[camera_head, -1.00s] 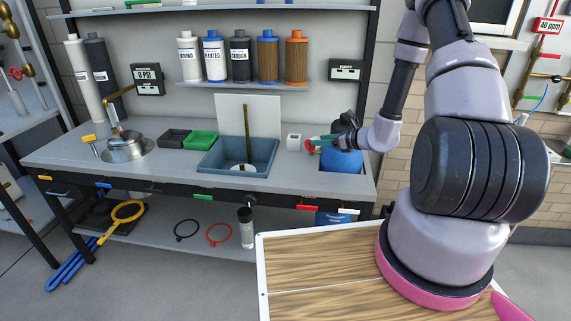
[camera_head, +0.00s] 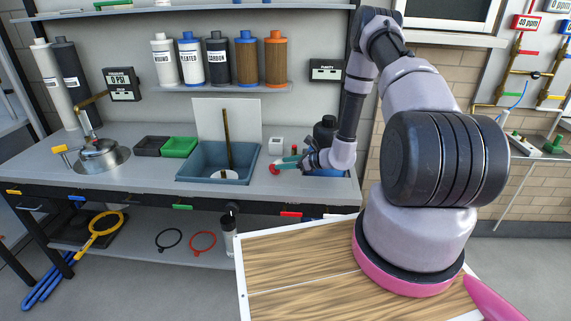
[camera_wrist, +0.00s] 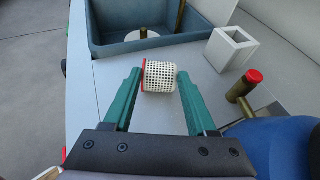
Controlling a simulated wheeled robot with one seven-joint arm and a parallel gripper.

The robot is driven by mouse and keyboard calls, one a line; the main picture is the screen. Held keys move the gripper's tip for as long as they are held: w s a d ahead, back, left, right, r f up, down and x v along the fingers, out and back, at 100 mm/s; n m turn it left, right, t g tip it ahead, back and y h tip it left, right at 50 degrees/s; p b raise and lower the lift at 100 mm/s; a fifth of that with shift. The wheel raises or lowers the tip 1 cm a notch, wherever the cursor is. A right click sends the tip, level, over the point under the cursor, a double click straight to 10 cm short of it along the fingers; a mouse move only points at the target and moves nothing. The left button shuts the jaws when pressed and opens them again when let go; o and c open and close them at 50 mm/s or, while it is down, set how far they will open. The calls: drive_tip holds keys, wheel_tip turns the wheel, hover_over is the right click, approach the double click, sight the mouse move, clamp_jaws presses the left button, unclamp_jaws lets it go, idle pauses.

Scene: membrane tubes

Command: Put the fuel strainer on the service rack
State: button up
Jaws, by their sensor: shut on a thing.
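The fuel strainer appears to be the short white perforated cylinder with a red end (camera_wrist: 159,77) in the wrist view. My gripper (camera_wrist: 160,75) has teal fingers, one at each end of the cylinder, and is shut on it. In the head view my gripper (camera_head: 285,163) is low over the right part of the grey bench top, in front of a small white block (camera_head: 276,145). Whether the strainer touches the bench is unclear. I cannot tell which structure is the service rack.
A blue-grey basin (camera_head: 216,178) with an upright brass rod stands left of my gripper. A blue rounded vessel (camera_wrist: 275,145) and a red-capped brass stub (camera_wrist: 241,88) are close on the right. Green (camera_head: 180,147) and black trays sit farther left. Several filter bottles stand on the wall shelf (camera_head: 210,87).

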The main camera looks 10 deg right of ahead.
drive_tip(key=shift+f, duration=0.15)
drive_tip(key=o, duration=1.3)
